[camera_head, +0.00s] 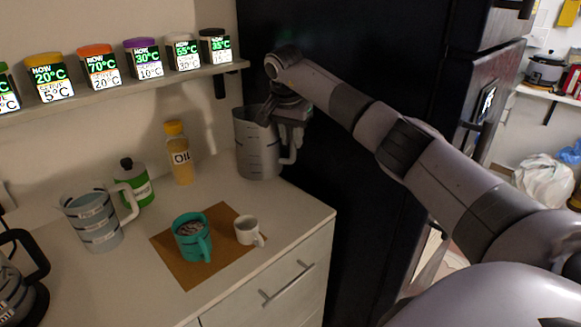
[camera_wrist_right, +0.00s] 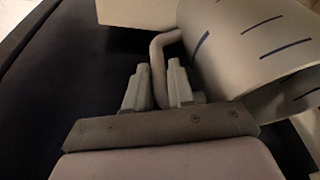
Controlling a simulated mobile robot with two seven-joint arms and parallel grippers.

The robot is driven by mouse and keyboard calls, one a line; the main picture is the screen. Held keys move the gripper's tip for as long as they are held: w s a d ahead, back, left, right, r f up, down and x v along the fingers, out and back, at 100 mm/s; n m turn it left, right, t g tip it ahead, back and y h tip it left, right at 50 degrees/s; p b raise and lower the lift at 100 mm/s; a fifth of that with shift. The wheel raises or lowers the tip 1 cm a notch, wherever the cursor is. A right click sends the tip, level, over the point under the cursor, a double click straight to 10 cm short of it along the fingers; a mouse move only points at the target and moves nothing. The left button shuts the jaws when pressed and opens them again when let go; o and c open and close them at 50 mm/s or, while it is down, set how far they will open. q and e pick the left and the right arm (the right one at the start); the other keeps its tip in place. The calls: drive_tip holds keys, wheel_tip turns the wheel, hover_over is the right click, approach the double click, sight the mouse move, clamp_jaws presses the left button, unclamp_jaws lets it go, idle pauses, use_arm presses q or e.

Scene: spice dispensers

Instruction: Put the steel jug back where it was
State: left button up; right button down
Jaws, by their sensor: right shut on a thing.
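The steel jug (camera_head: 257,150) is a grey jug with dark measuring marks at the back right of the counter, beside the dark fridge. It looks upright, with its base at the counter; I cannot tell whether it fully rests there. My right gripper (camera_head: 290,112) is at the jug's handle, on its right side. In the right wrist view the two fingers (camera_wrist_right: 158,88) are on either side of the handle (camera_wrist_right: 158,62), shut on it, and the jug's marked body (camera_wrist_right: 255,45) is at the upper right. My left gripper is not in view.
A clear measuring jug (camera_head: 93,218), a green-labelled bottle (camera_head: 134,184) and an oil bottle (camera_head: 179,155) stand to the left. A teal mug (camera_head: 191,238) and a white cup (camera_head: 247,231) are on a brown mat (camera_head: 178,270). A shelf (camera_head: 130,86) with spice dispensers runs above.

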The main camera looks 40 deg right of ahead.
drive_tip(key=shift+w+f+p, duration=0.1)
drive_tip(key=shift+f+p, duration=0.25)
drive_tip(key=shift+f, duration=3.7)
drive_tip(key=c, duration=1.4)
unclamp_jaws()
drive_tip(key=shift+f, duration=0.3)
drive_tip(key=o, duration=0.4)
drive_tip(key=shift+r, duration=0.1)
